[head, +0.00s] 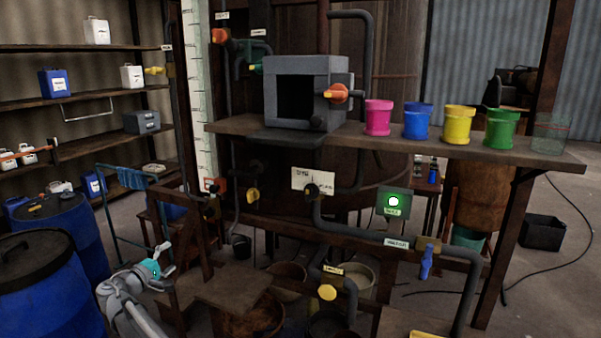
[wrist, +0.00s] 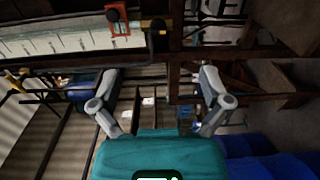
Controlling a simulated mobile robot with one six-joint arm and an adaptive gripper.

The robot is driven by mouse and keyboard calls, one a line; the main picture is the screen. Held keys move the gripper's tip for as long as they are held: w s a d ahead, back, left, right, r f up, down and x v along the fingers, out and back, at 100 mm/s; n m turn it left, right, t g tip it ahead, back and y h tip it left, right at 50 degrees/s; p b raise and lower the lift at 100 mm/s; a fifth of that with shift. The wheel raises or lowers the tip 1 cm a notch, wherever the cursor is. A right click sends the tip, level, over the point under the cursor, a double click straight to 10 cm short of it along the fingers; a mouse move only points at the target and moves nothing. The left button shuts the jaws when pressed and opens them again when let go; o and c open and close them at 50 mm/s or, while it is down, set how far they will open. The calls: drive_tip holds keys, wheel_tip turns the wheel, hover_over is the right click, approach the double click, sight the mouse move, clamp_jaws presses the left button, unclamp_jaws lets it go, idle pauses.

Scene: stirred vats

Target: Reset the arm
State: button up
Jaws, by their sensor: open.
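My arm (head: 125,305) is in the lower left of the head view, low beside the blue drums, with a teal section near its end. My gripper (head: 164,264) is at the end of it, small in that view. In the wrist view my gripper (wrist: 160,74) has its two grey fingers spread wide apart. Nothing is held between them. The wrist view is turned on its side, with shelves and dark beams beyond the fingers.
Blue drums (head: 45,275) stand close left of my arm. A wooden step (head: 222,290) and a pipe frame are to its right. A bench (head: 400,143) holds pink, blue, yellow and green pots, a clear vessel and a grey box (head: 305,88). Open floor shows at far right.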

drive_tip(key=d+f+m+g, duration=0.2)
drive_tip(key=d+f+g, duration=0.15)
drive_tip(key=d, duration=0.85)
drive_tip(key=s+d+f+m+g, duration=0.1)
drive_tip(key=d+f+m+g, duration=0.25)
drive_tip(key=d, duration=0.85)
drive_tip(key=d+f+m+g, duration=0.25)
drive_tip(key=d+f, duration=0.25)
drive_tip(key=d, duration=0.7)
drive_tip(key=s+d+f+m+g+y, duration=0.2)
drive_tip(key=s+d+f+g+y, duration=0.1)
drive_tip(key=s+d, duration=0.6)
drive_tip(key=s+d+f+m+g+y, duration=0.3)
drive_tip(key=s+d+y, duration=0.1)
drive_tip(key=s+d, duration=0.6)
drive_tip(key=shift+d+f+g, duration=0.15)
drive_tip(key=shift+g, duration=0.2)
